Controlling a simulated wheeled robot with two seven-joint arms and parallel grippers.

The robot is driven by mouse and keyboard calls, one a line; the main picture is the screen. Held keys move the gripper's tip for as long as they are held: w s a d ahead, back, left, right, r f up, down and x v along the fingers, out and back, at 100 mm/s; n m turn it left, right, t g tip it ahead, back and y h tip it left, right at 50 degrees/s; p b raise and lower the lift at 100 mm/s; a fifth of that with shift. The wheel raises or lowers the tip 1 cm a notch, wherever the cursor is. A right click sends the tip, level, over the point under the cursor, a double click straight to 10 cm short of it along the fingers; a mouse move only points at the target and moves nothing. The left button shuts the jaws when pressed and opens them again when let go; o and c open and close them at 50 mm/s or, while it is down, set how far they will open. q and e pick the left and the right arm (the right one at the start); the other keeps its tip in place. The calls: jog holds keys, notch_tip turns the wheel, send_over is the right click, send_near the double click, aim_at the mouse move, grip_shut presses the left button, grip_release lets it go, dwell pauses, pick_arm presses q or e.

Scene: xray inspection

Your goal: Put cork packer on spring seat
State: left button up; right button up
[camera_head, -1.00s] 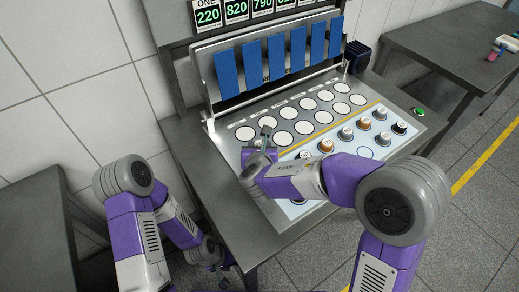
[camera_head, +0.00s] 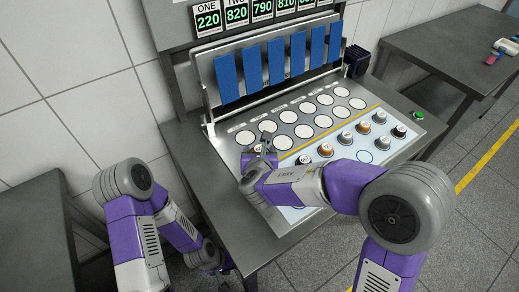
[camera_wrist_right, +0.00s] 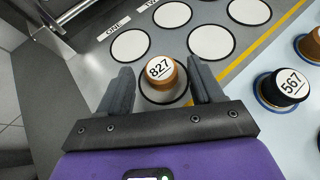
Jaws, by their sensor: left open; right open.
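A brown cylindrical piece with a white top numbered 827 (camera_wrist_right: 160,70) stands upright on a white circle of the panel in the right wrist view. The fingers of my right gripper (camera_wrist_right: 162,90) are open on either side of it, with gaps showing. In the head view my right gripper (camera_head: 265,147) is low over the near left circles and hides this piece. No label reads cork packer or spring seat, so I cannot tell which thing bears either name. My left gripper (camera_head: 222,271) hangs low beside the table, empty.
Several numbered pieces stand on the panel, including a brown one (camera_head: 326,149) and a dark one numbered 567 (camera_wrist_right: 286,88). Blue upright flaps (camera_head: 277,62) line the back. A green button (camera_head: 418,115) is at right. Several circles, such as one (camera_head: 325,121), are bare.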

jog(key=p+v, duration=0.2)
jog(key=v, duration=0.8)
jog(key=shift+r, duration=0.15)
jog(key=shift+s+r, duration=0.1)
jog(key=shift+s, duration=0.4)
jog(key=shift+w+r+p, duration=0.1)
jog(key=shift+p, duration=0.2)
